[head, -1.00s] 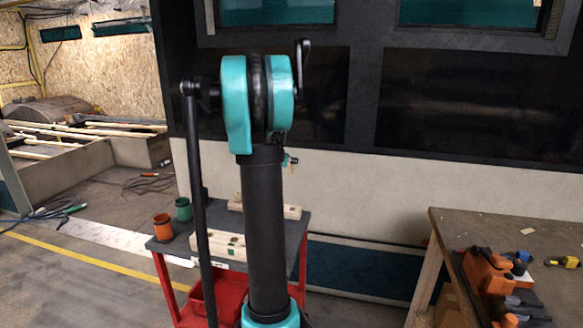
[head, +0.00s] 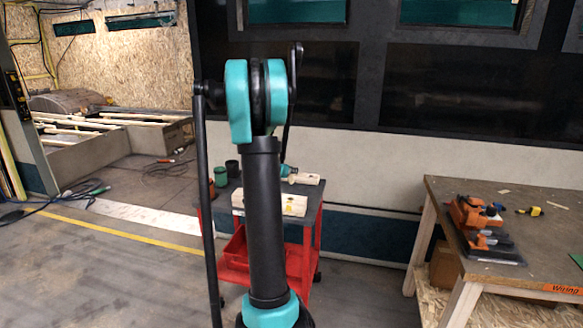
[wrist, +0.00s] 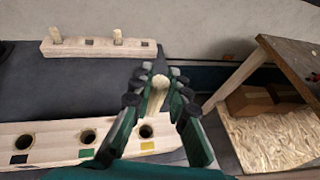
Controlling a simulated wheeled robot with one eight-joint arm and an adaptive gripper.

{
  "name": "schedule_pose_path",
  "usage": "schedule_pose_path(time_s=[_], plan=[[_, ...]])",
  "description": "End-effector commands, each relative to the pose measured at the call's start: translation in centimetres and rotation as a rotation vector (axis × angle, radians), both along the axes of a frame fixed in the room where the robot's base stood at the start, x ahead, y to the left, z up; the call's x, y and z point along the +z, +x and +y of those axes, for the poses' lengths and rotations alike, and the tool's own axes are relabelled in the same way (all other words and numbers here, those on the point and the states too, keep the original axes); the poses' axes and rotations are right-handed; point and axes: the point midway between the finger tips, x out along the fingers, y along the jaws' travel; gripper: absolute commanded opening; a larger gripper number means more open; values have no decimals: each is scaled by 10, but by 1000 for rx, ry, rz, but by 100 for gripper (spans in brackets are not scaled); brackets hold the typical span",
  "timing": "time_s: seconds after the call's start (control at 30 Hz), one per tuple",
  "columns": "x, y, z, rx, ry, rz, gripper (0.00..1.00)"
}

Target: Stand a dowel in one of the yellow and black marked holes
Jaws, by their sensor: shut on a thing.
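My gripper (wrist: 157,100) is shut on a pale wooden dowel (wrist: 156,92) in the wrist view. The dowel is between the fingers, apart from the blocks, above the cart's dark top. The near wooden block (wrist: 55,136) has round holes with coloured marks: black (wrist: 19,159), green (wrist: 86,153) and yellow (wrist: 147,146). No dowel stands in the holes I see. In the head view this block (head: 293,206) is partly behind my arm, and my gripper is mostly hidden.
A workbench (head: 470,200) with orange tools (head: 475,215) stands to the right. A van-like wall is behind the cart. Open floor lies between cart and bench.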

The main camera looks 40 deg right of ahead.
Motion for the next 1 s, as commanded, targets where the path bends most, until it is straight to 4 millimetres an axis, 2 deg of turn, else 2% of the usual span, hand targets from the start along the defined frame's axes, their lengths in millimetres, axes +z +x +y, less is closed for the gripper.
schedule_pose_path(time_s=[0.27,1.0], plan=[[-11,0,0,0,0,0,2],[-74,0,0,0,0,0,2]])
